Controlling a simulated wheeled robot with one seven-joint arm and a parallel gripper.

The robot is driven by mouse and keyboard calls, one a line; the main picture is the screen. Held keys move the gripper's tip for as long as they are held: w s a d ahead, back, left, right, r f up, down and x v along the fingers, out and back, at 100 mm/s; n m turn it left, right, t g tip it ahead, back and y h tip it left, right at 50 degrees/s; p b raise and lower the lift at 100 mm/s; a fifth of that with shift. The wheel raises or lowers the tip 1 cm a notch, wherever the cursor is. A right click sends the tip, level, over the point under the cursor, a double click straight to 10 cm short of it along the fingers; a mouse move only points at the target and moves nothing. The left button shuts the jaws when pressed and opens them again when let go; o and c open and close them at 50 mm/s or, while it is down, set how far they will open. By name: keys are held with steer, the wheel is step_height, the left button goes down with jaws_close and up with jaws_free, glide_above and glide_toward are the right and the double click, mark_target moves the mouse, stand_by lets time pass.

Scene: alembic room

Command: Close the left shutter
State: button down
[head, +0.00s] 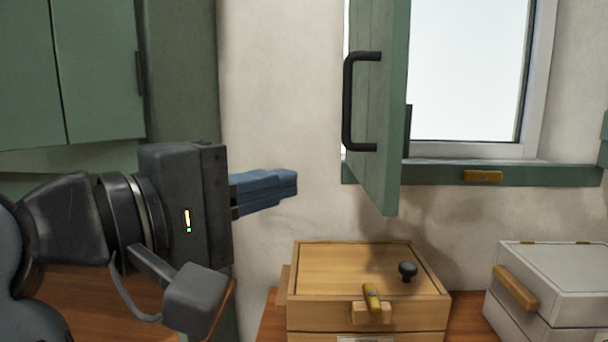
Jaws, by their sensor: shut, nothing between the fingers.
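The left shutter (389,120) is a green wooden panel that stands open, swung out from the window (468,70) and seen nearly edge-on. A black bar handle (348,105) is on its left-hand face. My gripper (296,183) is to the left of the shutter, a little below the handle's lower end in the picture. Its blue fingers point right and are shut with nothing between them. A gap shows between the fingertips and the shutter.
A wooden box (350,268) with a black knob (407,270) and a yellow latch (371,297) stands below the shutter. A white box (565,280) is at right. A green sill (530,175) carries a brass catch (482,176). Green cabinets (95,75) are at left.

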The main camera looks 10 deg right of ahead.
steer(key=p, duration=0.3)
glide_toward(383, 166)
steer(key=w, duration=0.4)
steer(key=d, duration=0.2)
steer(key=d+p, duration=0.1)
steer(key=d, duration=0.1)
steer(key=shift+s+r, duration=0.1)
steer(key=shift+s, duration=0.15)
steer(key=shift+d+p, duration=0.35)
steer(key=shift+d, duration=0.05)
steer(key=shift+s, duration=0.1)
